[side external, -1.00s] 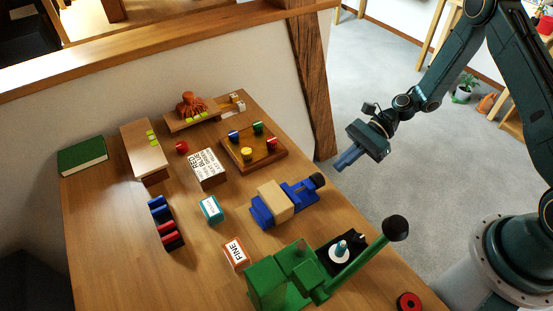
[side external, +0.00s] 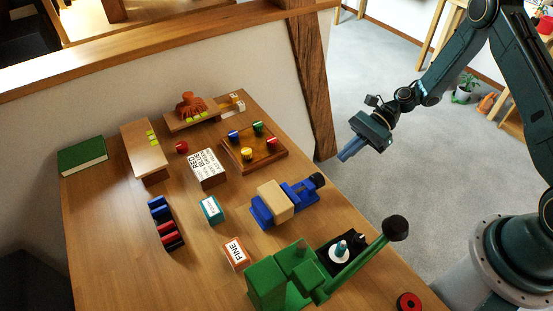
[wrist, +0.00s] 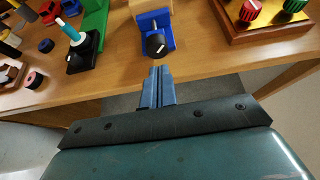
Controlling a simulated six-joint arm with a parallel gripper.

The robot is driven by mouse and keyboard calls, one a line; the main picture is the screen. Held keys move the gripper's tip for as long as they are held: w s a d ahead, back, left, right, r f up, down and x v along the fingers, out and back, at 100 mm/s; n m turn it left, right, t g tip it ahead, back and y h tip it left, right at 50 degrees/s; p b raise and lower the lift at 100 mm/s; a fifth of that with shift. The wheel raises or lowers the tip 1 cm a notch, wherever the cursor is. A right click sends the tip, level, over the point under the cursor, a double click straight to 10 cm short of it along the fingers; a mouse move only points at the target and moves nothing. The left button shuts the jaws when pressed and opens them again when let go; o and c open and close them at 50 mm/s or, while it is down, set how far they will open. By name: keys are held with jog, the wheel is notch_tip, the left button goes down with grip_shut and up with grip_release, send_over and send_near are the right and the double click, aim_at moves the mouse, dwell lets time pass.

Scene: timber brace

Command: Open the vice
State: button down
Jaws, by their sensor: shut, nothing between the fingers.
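The blue vice (side external: 298,193) sits near the right edge of the table with a light wooden block (side external: 275,200) at its jaws. Its black knob (side external: 317,180) faces the table edge; the knob also shows in the wrist view (wrist: 156,45) with a white mark on it. My gripper (side external: 345,156) is off the table edge, above and to the right of the knob, and touches nothing. In the wrist view its blue fingers (wrist: 157,72) are together and empty, pointing toward the knob.
A green lever press (side external: 300,270) with a black ball handle (side external: 395,228) stands in front of the vice. A wooden board with coloured knobs (side external: 254,147) lies behind it. Boxes labelled FINE (side external: 235,252) and teal (side external: 211,209) stand left. A timber post (side external: 312,85) rises behind.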

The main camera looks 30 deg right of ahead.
aim_at(316, 179)
jog(key=shift+w, duration=0.25)
jog(key=shift+a, duration=0.1)
jog(key=shift+a, duration=3.3)
jog(key=shift+s+f, duration=0.1)
jog(key=shift+f, duration=0.2)
jog(key=shift+s, duration=0.7)
jog(key=shift+r, duration=0.45)
